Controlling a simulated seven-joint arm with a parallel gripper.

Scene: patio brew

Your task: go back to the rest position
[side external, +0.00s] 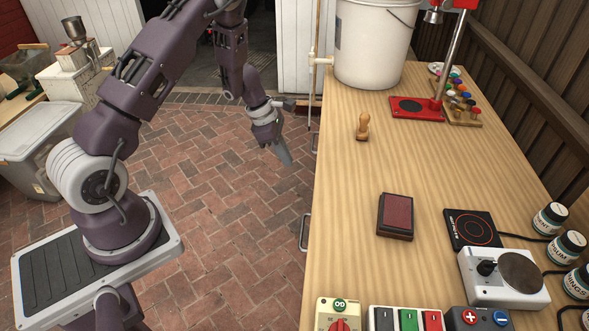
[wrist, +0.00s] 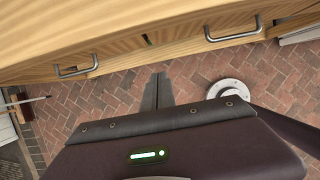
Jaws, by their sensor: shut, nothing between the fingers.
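My gripper (side external: 283,153) hangs over the brick floor to the left of the wooden bench, fingers pointing down and empty. In the wrist view its fingers (wrist: 157,90) lie together, shut, with the bricks behind them. The gripper is apart from the bench (side external: 345,200) and touches nothing that I can see.
On the bench stand a wooden stamp (side external: 362,127), a dark red ink pad (side external: 396,216), a white bucket (side external: 372,45), a red stand base (side external: 416,108) and a hot plate (side external: 503,277). Drawer handles (wrist: 234,31) stick out from the bench side. The brick floor (side external: 225,200) is clear around my gripper.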

